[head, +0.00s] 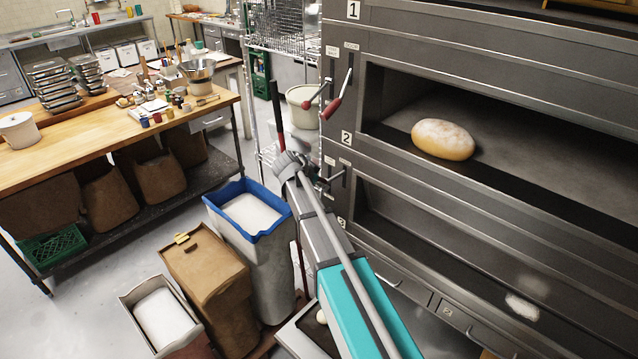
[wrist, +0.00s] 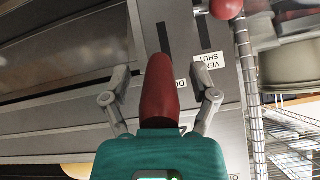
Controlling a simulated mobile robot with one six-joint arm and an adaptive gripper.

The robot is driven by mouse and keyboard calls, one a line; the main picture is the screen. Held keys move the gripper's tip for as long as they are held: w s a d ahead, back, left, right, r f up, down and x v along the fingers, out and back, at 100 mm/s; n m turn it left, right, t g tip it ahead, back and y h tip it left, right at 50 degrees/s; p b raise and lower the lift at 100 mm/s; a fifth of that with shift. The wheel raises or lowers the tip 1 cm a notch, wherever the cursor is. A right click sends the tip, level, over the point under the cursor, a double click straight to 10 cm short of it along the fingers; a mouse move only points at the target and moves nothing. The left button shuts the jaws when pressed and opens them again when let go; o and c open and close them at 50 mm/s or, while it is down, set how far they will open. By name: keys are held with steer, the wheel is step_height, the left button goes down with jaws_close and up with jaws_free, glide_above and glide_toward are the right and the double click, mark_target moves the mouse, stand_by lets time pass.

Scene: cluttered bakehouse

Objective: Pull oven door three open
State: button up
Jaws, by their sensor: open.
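The grey deck oven (head: 440,170) fills the right of the head view, with number plates 1, 2 and 3 down its left side. Plate 3 (head: 341,222) is low, beside my arm. My gripper (head: 322,181) is at the lever panel below plate 2. In the wrist view my gripper (wrist: 160,92) is open, its fingers on either side of a red lever handle (wrist: 158,85). Gaps show between handle and fingers. A label beside the handle is partly hidden; another reads VENT SHUT (wrist: 207,61). A second red knob (wrist: 227,8) is at the top edge.
A loaf (head: 442,139) lies in the open deck between plates 1 and 2. Two red-handled levers (head: 338,102) are above plate 2. A blue-rimmed bin (head: 248,210) and brown bin (head: 205,275) stand left of my arm. A wire rack (head: 270,45) is behind.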

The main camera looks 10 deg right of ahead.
jaws_close()
steer(key=shift+s+d+f, duration=0.1)
steer(key=shift+f, duration=0.05)
stand_by(0.4)
